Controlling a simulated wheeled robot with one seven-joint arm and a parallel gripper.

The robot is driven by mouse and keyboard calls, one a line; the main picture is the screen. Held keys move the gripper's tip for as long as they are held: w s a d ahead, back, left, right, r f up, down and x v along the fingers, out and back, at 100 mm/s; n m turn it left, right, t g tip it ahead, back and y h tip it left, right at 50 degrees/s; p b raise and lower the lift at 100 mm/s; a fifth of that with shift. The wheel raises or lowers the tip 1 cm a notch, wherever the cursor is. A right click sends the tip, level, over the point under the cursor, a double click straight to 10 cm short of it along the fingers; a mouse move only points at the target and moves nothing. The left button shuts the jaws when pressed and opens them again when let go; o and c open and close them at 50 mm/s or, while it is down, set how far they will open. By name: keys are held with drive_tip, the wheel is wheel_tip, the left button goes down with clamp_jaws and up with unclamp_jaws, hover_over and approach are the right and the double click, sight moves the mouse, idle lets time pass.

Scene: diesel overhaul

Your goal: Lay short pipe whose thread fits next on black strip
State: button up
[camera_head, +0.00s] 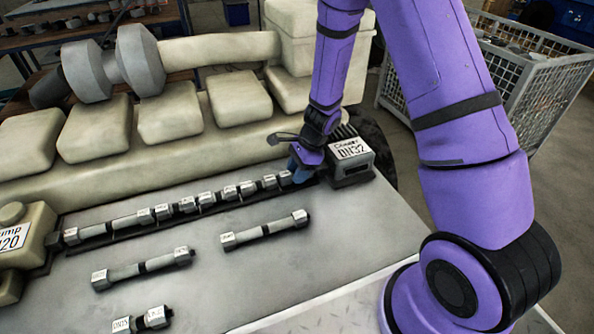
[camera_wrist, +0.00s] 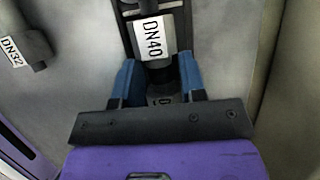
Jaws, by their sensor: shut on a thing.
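The black strip (camera_head: 100,243) runs along the engine side of the grey bench. A row of pipe pieces (camera_head: 187,206) with grey labelled ends and dark bands lies on it. My gripper (camera_head: 303,165) is at the right end of this row, beside the cooler block marked DN32 (camera_head: 350,160). In the wrist view its blue fingers (camera_wrist: 160,80) are shut on a short pipe (camera_wrist: 161,73) with a dark band. A DN40 label (camera_wrist: 152,38) shows just ahead of the fingers; a second label between them is mostly hidden. I cannot tell whether the held pipe touches the strip.
Loose pipes lie on the bench in front: one at centre (camera_head: 265,230), one at left (camera_head: 143,268), a short one near the front edge (camera_head: 142,320). The pump block (camera_head: 20,240) stands at the left end. A DN32 end (camera_wrist: 25,45) shows in the wrist view.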

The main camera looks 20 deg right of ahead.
drive_tip(key=o, duration=1.1)
drive_tip(key=shift+o, duration=0.2)
drive_tip(key=v, duration=1)
drive_tip(key=shift+d+r, duration=0.25)
drive_tip(key=shift+r, duration=0.1)
